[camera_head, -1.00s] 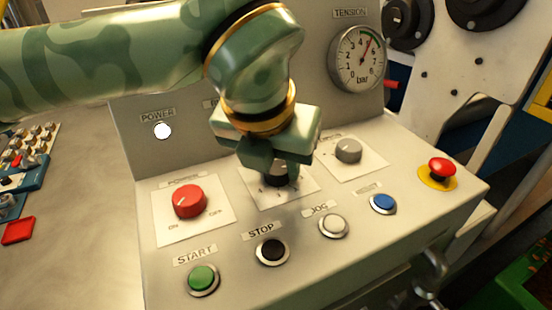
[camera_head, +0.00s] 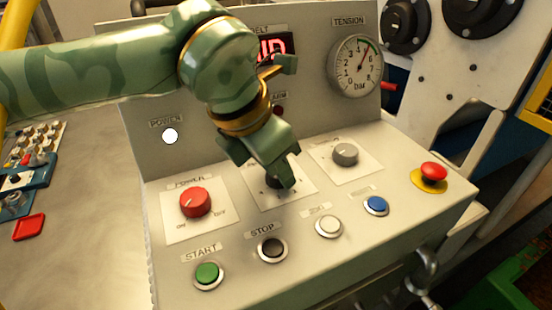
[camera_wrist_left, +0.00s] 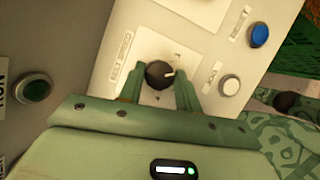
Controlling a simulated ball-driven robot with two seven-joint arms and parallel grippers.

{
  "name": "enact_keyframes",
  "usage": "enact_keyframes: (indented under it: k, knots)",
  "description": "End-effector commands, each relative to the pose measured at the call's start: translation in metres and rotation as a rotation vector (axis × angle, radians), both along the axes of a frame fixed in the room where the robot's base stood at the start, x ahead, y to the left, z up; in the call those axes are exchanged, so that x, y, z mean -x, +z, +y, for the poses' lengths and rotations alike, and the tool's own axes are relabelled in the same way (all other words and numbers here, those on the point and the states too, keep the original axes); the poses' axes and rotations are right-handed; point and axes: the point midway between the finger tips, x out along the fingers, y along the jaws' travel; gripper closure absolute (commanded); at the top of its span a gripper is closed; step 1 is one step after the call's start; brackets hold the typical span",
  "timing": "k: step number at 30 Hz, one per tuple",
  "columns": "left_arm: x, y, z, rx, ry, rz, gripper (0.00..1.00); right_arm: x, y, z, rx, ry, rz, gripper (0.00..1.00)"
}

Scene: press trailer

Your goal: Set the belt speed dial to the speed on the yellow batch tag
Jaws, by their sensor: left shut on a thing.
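The belt speed dial is a small black knob (camera_wrist_left: 157,74) with a white pointer line, on a white plate in the middle of the sloped panel. In the left wrist view the line points right. My left gripper (camera_head: 271,183) is shut on this dial, with its two green fingers on either side; they also show in the left wrist view (camera_wrist_left: 160,91). In the head view the fingers hide most of the dial. The plate's numbers are too small to read. No yellow batch tag shows. My right gripper is not in view.
A red power knob (camera_head: 195,202) stands left of the dial and a grey knob (camera_head: 345,154) right. Several buttons line the front, including green START (camera_head: 207,275) and blue (camera_head: 376,205). A red emergency button (camera_head: 433,171) is at right. My arm partly covers a red-lit display (camera_head: 277,46).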

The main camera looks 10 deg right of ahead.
Motion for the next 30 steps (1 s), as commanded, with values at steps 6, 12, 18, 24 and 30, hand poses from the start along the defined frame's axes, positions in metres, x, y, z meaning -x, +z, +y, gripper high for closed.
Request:
enact_keyframes:
  k: [6, 12, 18, 24, 30]
  knots:
    - [-0.0013, 0.0020, 0.0005, 0.001, -0.118, -0.002, 0.89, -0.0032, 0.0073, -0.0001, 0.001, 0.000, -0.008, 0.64]
    - [-0.0019, 0.0016, 0.0006, 0.001, -0.181, -0.003, 0.89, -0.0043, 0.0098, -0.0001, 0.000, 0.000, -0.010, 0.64]
    - [-0.0020, 0.0011, 0.0005, 0.002, -0.204, -0.002, 0.89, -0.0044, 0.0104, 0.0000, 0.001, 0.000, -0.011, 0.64]
    - [-0.0021, 0.0009, 0.0005, 0.001, -0.205, -0.002, 0.89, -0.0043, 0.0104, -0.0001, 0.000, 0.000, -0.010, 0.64]
    - [-0.0021, 0.0009, 0.0005, 0.001, -0.205, -0.003, 0.47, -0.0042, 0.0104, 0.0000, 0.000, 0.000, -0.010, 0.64]
